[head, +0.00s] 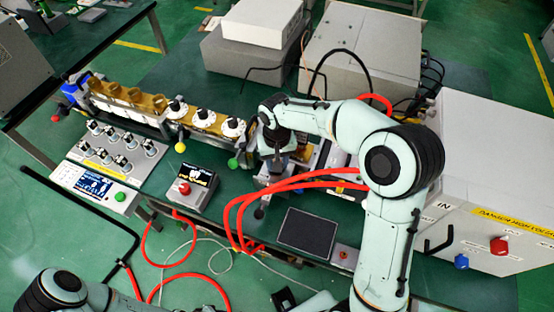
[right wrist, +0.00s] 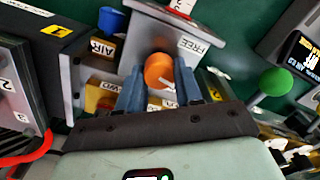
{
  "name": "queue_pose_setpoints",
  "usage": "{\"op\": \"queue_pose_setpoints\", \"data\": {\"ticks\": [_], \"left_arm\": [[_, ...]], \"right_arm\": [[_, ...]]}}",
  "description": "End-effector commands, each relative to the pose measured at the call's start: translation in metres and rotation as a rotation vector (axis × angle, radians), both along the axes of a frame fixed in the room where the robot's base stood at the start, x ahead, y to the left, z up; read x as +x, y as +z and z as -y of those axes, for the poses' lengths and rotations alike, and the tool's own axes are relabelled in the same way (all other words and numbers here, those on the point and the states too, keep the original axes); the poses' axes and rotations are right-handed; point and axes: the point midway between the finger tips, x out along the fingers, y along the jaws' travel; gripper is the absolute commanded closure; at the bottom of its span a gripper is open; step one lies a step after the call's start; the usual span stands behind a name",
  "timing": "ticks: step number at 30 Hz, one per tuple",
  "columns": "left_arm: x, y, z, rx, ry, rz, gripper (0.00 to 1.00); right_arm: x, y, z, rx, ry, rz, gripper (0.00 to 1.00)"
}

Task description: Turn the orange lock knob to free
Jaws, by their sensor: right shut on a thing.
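The orange lock knob (right wrist: 158,70) shows in the right wrist view, in front of a grey metal plate (right wrist: 155,35) with a label reading FREE on its right. My right gripper (right wrist: 158,82) has its two blue fingers on either side of the knob and is shut on it. In the head view my right gripper (head: 276,150) reaches down at the middle of the bench and the knob is hidden there. Part of my left arm (head: 62,288) shows at the bottom left; I do not make out its gripper.
A green ball-topped lever (right wrist: 274,82) stands right of the gripper in the wrist view. A blue knob (right wrist: 111,20) and a box labelled AIR (right wrist: 103,47) are on the left. Red hoses (head: 290,185) loop in front of the bench. A large grey cabinet (head: 490,160) stands right.

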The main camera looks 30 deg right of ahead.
Motion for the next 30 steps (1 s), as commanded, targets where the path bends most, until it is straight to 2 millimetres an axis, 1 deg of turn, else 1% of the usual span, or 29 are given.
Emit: {"op": "queue_pose_setpoints", "data": {"ticks": [9, 18, 24, 30], "left_arm": [[0.005, 0.008, 0.000, 0.000, 0.000, 0.006, 0.57], [0.008, 0.014, 0.000, 0.000, 0.000, 0.009, 0.57], [0.010, 0.017, 0.000, 0.000, 0.000, 0.011, 0.57], [0.011, 0.018, 0.000, 0.000, 0.000, 0.012, 0.57]], "right_arm": [[0.001, 0.002, 0.000, 0.000, 0.301, 0.002, 0.96], [0.001, 0.002, -0.001, -0.001, 0.547, 0.002, 0.96], [0.001, 0.002, -0.001, 0.000, 0.660, 0.003, 0.96], [0.001, 0.002, -0.002, 0.000, 0.726, 0.003, 0.96]]}}
